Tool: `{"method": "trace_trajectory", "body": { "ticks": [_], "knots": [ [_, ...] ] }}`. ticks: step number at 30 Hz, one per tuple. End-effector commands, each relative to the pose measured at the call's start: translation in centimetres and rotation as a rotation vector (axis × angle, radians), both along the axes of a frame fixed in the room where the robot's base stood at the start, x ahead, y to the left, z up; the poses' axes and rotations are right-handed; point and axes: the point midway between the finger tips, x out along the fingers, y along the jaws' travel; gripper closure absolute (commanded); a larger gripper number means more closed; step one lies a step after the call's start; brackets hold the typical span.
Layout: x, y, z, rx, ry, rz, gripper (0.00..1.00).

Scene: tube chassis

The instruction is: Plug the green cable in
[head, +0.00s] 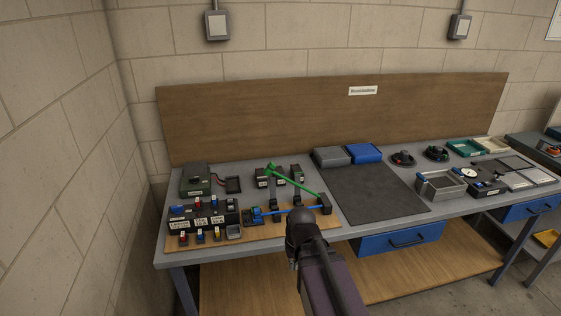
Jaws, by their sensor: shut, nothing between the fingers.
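The green cable (298,184) runs from a dark block (325,204) at the right of a wooden board up and left to a green end (271,168). That end lies by several small dark labelled units (262,178) at the back of the board. Whether it sits in a socket or only rests there is too small to tell. My arm rises from the bottom of the view and ends in a dark rounded joint just in front of the board. My gripper's fingers do not show.
A blue cable (285,211) runs from the same block to a blue connector (254,215). Black panels with coloured parts (203,219) stand to the left, a green box (196,181) behind them. A dark mat (375,195) to the right is clear. A wooden backboard (300,115) closes the rear.

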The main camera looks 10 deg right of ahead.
Motion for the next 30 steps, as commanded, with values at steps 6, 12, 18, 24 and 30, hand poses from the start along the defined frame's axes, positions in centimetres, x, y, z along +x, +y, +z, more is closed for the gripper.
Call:
{"method": "trace_trajectory", "body": {
  "ticks": [6, 12, 18, 24, 30],
  "knots": [
    [3.4, -0.1, 3.6, 0.094, -0.08, -0.011, 1.0],
    [6.9, -0.4, 7.1, 0.191, -0.174, -0.032, 1.0],
    [10.2, -1.1, 10.7, 0.281, -0.272, -0.059, 1.0],
    [13.6, -2.2, 14.6, 0.364, -0.375, -0.098, 1.0],
    [16.9, -3.8, 18.8, 0.439, -0.479, -0.144, 1.0]
  ]
}}
